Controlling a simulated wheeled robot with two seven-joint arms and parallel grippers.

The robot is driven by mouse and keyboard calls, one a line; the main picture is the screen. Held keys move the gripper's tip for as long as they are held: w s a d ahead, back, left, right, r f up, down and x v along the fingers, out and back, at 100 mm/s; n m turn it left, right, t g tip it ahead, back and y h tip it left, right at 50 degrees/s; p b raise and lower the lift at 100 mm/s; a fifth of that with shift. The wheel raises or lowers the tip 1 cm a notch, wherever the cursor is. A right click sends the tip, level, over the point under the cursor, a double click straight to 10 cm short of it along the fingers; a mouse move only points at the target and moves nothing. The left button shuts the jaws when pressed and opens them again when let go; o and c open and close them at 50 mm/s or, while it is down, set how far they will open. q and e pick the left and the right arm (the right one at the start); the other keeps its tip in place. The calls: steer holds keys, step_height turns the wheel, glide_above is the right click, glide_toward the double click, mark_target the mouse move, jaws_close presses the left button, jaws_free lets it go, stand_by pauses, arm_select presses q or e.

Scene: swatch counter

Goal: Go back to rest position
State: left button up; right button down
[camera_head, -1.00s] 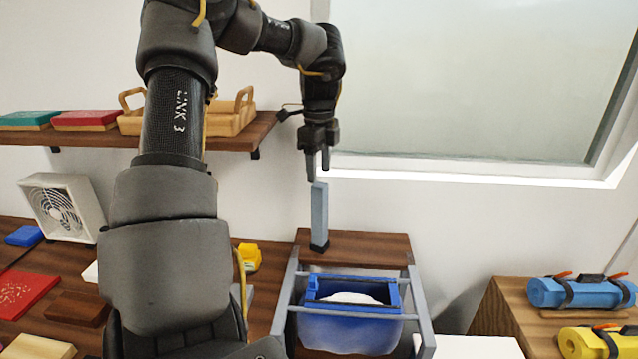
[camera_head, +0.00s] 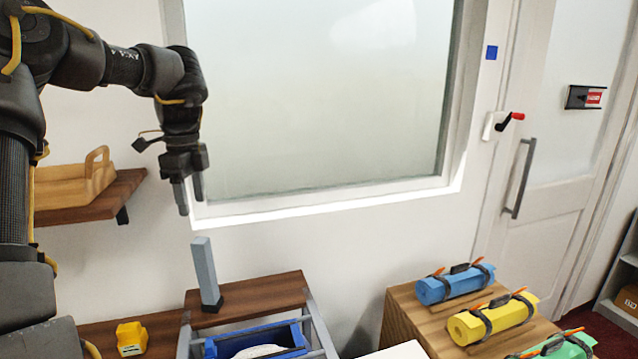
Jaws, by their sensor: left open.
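My left gripper (camera_head: 190,192) hangs at the left of the view, fingers pointing down, open and empty. It is in front of the window's lower left corner. Just below it, apart from the fingertips, a grey-blue upright block (camera_head: 206,272) with a dark foot stands on a small wooden top (camera_head: 268,291). My left arm comes in from the left edge. My right gripper is not in view.
A blue bin (camera_head: 298,333) sits in a grey frame below the wooden top. Blue (camera_head: 455,284), yellow (camera_head: 493,320) and green (camera_head: 560,349) rolls lie on a wooden counter at right. A shelf (camera_head: 118,199) with a wooden tray is at left. A door (camera_head: 541,215) stands at right.

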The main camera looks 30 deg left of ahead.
mark_target(199, 240)
arm_select(q)
step_height(199, 240, down, 10)
steer(key=shift+f, duration=0.1)
steer(key=shift+f+p, duration=0.3)
steer(key=shift+f, duration=0.45)
steer(key=shift+r, duration=0.35)
